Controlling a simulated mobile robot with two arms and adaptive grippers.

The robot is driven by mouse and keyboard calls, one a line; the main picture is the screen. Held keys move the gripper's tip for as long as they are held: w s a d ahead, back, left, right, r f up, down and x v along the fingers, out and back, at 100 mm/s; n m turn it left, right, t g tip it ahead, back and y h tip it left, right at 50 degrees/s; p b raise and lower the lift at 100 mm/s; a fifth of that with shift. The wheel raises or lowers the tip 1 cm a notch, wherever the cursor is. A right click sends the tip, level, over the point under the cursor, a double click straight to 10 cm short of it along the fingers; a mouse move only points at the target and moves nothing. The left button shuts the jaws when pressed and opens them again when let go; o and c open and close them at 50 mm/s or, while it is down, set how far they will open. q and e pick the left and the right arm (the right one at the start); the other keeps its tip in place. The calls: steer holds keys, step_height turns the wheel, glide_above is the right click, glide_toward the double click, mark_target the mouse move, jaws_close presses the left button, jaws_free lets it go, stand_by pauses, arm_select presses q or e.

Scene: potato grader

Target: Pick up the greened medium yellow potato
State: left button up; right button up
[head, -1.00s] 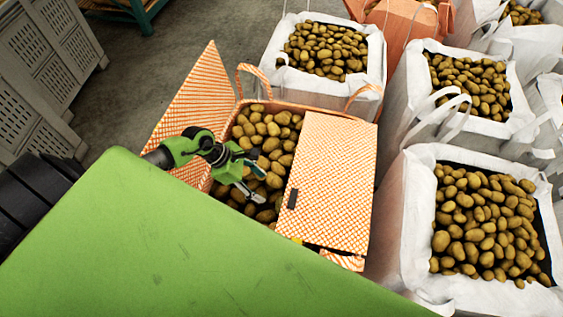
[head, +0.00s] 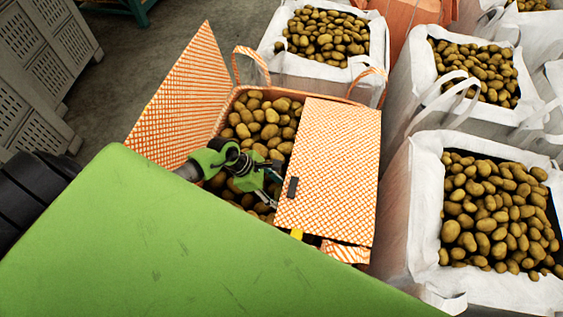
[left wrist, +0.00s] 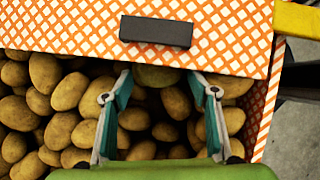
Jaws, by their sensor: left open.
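A greenish potato (left wrist: 157,76) lies in the orange-checked bag (head: 244,92), partly hidden under the bag's flap; it looks like the greened medium yellow potato. In the left wrist view my left gripper (left wrist: 160,88) is open, with one finger on each side of this potato near the flap's edge. In the head view the left gripper (head: 273,188) is low over the potatoes, beside the flap, and I cannot pick out the greenish potato there. Whether the fingers touch it is unclear. My right gripper is not in view.
The checked flap (head: 335,160) with a dark tag (head: 292,188) covers the right part of the bag. A green surface (head: 190,245) fills the foreground. White bags (head: 410,215) of potatoes stand to the right and behind. Grey crates (head: 40,75) stand at left.

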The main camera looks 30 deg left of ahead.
arm_select(q)
steer(key=shift+b+x, duration=0.35)
steer(key=shift+x, duration=0.8)
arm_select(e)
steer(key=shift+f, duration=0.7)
arm_select(q)
steer(key=shift+r, duration=0.1)
steer(key=c, duration=0.9)
